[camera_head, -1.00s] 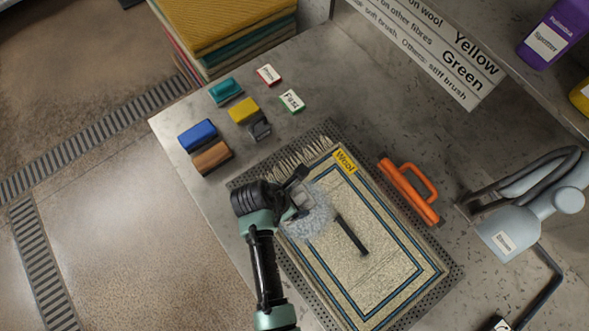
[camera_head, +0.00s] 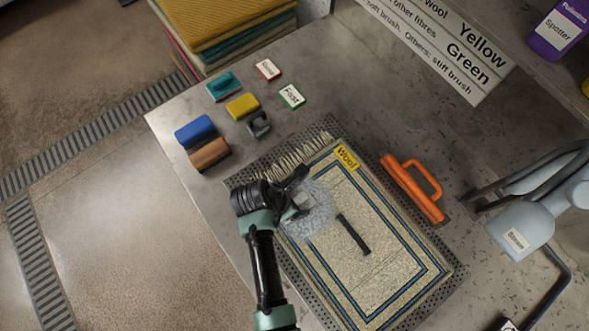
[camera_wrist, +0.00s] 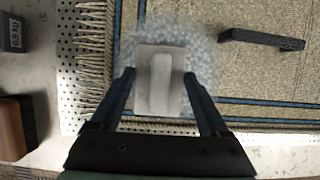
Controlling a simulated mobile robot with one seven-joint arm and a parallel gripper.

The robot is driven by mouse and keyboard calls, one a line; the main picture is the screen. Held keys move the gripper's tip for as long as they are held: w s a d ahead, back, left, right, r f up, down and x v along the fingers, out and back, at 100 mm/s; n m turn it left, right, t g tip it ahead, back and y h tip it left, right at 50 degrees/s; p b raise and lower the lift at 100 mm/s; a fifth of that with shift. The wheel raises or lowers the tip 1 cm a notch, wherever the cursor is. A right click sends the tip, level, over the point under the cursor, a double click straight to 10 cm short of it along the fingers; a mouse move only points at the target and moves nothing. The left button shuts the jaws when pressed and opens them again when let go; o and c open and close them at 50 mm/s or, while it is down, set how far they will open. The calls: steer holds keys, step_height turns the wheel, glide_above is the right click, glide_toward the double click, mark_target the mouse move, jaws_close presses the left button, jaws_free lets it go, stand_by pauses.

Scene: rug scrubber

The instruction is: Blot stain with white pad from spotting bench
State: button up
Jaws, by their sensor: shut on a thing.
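My gripper (camera_head: 300,192) is over the left part of the rug. In the wrist view, its two fingers close on the sides of a pale grey block (camera_wrist: 151,84) with a raised ridge, which looks like the white pad. A speckled, bluish-white fuzzy patch (camera_head: 318,216) surrounds the block; it also shows in the wrist view (camera_wrist: 200,52). I cannot tell whether it is part of the pad or foam on the rug. The beige rug (camera_head: 385,268) has blue borders, a fringe and a yellow "Wool" tag (camera_head: 347,157). I cannot make out a stain; the block and patch hide that area.
A dark bar-like handle (camera_head: 353,235) lies on the rug. An orange handled tool (camera_head: 412,188) is at the rug's right edge, and a grey-blue labelled sprayer (camera_head: 520,230) beyond. Several coloured blocks, including a blue one (camera_head: 195,130), stand upper left. Bare bench lies between them and the rug.

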steer(key=shift+f+b, duration=0.35)
steer(key=shift+f, duration=0.25)
steer(key=shift+s+f, duration=0.25)
stand_by(4.0)
steer(key=shift+p, duration=0.3)
steer(key=r+p, duration=0.7)
steer(key=p, duration=0.1)
steer(key=shift+w+r, duration=0.2)
steer(key=shift+w, duration=0.1)
